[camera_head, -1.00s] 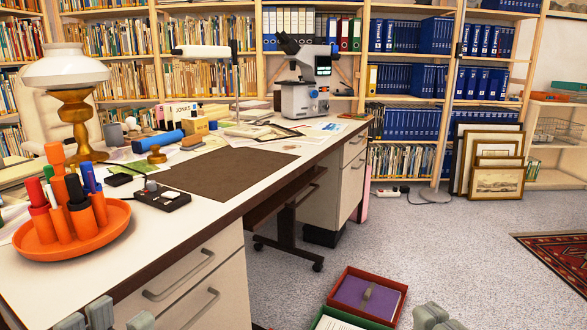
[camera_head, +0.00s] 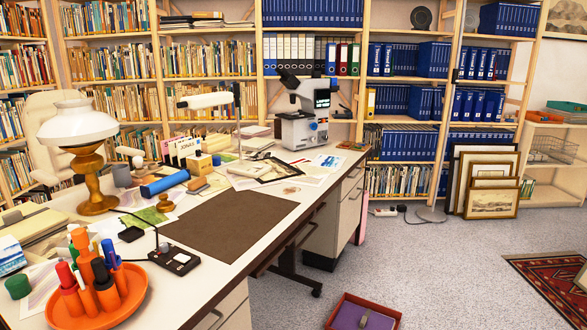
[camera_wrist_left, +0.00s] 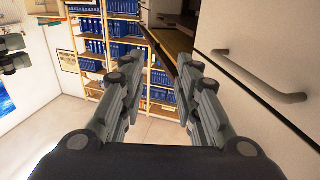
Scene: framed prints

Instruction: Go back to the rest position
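My left gripper (camera_wrist_left: 158,78) shows in the left wrist view. Its two grey fingers stand apart with a clear gap and nothing between them. A pale drawer front with a grey handle (camera_wrist_left: 262,78) is to the right of the fingers, and the blue-filled shelves show beyond them. Neither gripper shows in the head view. Several framed prints (camera_head: 490,203) lean together on the floor against the shelves at the right.
The desk (camera_head: 222,272) fills the left, with an orange pen tray (camera_head: 132,310), a lamp (camera_head: 78,122) and a microscope (camera_head: 302,125). A red box (camera_head: 398,313) with purple contents sits on the floor.

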